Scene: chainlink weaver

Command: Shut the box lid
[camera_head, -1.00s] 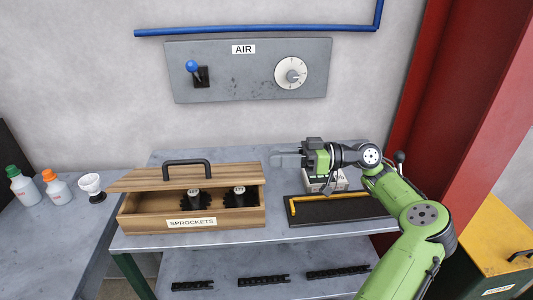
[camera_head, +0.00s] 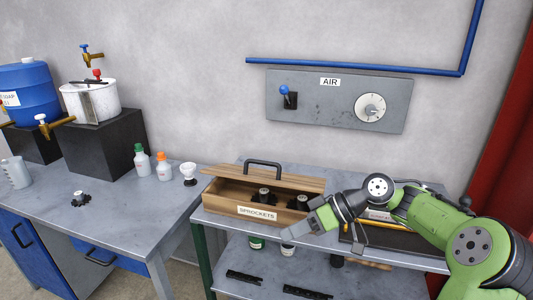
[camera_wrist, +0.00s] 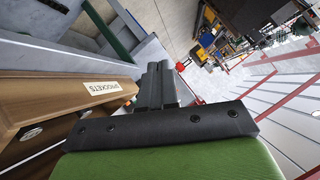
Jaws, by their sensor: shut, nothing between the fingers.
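The wooden box (camera_head: 225,200) labelled SPROCKETS stands on the grey bench. Its lid (camera_head: 283,176) has a dark arched handle (camera_head: 263,163) and sits toward the back, leaving the front part of the box uncovered. Dark sprockets (camera_head: 264,195) show inside. My gripper (camera_head: 288,236) is shut and empty. In the head view it appears just in front of the box's right end, below the label's height. In the wrist view the shut fingers (camera_wrist: 160,70) are beside the box's labelled front (camera_wrist: 60,95), apart from it.
A dark tray (camera_head: 350,240) with a yellow bar lies right of the box, partly behind my arm. Black chain pieces (camera_head: 245,277) lie on the lower shelf. A wall panel (camera_head: 335,100) hangs behind.

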